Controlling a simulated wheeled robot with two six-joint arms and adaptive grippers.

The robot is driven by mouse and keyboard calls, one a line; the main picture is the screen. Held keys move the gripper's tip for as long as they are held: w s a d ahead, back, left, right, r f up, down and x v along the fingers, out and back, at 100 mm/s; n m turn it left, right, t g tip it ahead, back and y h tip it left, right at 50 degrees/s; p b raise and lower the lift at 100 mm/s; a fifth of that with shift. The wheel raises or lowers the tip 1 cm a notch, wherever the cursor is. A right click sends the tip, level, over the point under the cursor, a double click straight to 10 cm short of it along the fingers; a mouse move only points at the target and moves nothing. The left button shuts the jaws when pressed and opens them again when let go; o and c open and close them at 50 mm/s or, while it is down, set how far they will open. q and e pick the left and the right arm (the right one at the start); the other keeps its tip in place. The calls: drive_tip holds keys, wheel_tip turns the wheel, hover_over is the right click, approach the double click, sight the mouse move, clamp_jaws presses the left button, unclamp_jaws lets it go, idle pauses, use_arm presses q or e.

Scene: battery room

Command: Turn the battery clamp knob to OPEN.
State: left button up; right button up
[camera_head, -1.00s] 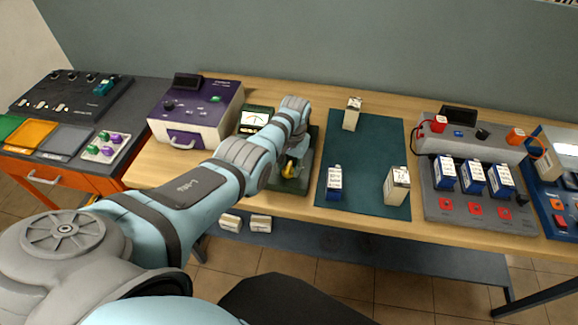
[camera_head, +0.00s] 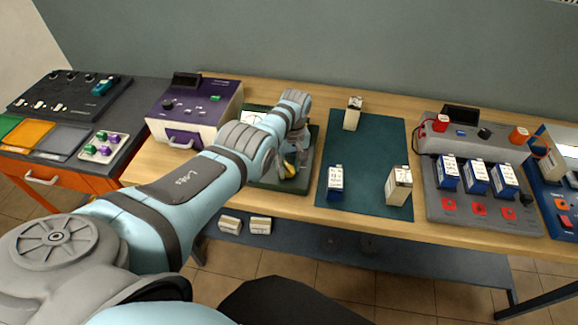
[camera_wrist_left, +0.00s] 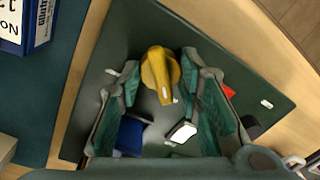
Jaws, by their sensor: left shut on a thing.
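The yellow clamp knob (camera_wrist_left: 158,70) sits on a dark green base plate (camera_wrist_left: 230,62) in the left wrist view. A small part of the knob (camera_head: 289,169) shows below my wrist in the head view. My left gripper (camera_wrist_left: 160,66) points down at the plate and is shut on the knob, one finger on each side. A blue block (camera_wrist_left: 130,138) and a white piece (camera_wrist_left: 183,132) lie between the finger bases in the wrist view. A small red mark (camera_wrist_left: 228,91) is right of the knob. I cannot read the knob's labels. My right gripper is not in view.
A teal mat (camera_head: 365,150) with several small batteries lies right of the plate. A grey charger station (camera_head: 465,205) stands further right, a purple-and-white device (camera_head: 205,112) left of the plate.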

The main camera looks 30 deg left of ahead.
use_arm(q)
drive_tip(key=shift+n, duration=0.3)
drive_tip(key=o, duration=1.1)
drive_tip(key=shift+o, duration=0.2)
wheel_tip(320, 180, up, 12)
drive_tip(key=shift+w+d, duration=0.25)
drive_tip(key=shift+w, duration=0.1)
drive_tip(key=shift+f, duration=0.1)
